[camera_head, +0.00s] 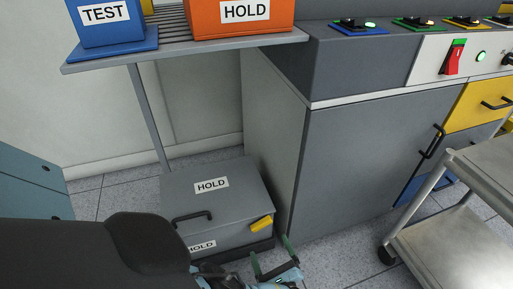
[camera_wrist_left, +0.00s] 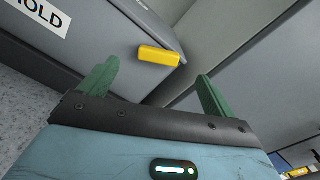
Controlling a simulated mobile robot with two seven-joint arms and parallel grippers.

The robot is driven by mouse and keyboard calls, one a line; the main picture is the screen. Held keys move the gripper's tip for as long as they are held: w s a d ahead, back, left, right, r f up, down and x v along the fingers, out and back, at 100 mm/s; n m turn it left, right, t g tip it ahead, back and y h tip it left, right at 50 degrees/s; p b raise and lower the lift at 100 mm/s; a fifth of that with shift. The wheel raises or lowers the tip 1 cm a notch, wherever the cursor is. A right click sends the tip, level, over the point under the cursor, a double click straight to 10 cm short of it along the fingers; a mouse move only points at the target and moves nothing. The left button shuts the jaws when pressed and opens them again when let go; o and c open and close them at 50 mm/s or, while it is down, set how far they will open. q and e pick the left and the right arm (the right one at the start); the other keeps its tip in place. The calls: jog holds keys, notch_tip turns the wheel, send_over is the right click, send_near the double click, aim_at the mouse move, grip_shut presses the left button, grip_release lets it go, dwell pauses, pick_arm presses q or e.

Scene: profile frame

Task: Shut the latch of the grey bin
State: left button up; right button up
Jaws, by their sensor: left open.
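The grey bin (camera_head: 232,200) stands on the floor beside the grey cabinet, with its lid down and a HOLD label on top. It has a black handle on its front. The yellow latch (camera_head: 262,223) sits at the bin's front right, just under the lid edge, and lies slantwise. I cannot tell whether it is fastened. In the left wrist view the yellow latch (camera_wrist_left: 160,56) shows just beyond and between the green fingertips. My left gripper (camera_head: 272,257) is open and empty, in front of and below the latch, apart from it. My right gripper is not in view.
A shelf (camera_head: 185,52) above holds a blue TEST bin (camera_head: 108,24) and an orange HOLD bin (camera_head: 240,14). The grey cabinet (camera_head: 365,160) closes off the bin's right side. A metal cart (camera_head: 450,235) stands at the right. Some floor before the cabinet is clear.

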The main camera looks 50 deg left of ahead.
aim_at(261, 225)
pick_arm(q)
jog(key=shift+x, duration=3.95)
jog(key=shift+c, duration=0.3)
jog(key=c, duration=0.9)
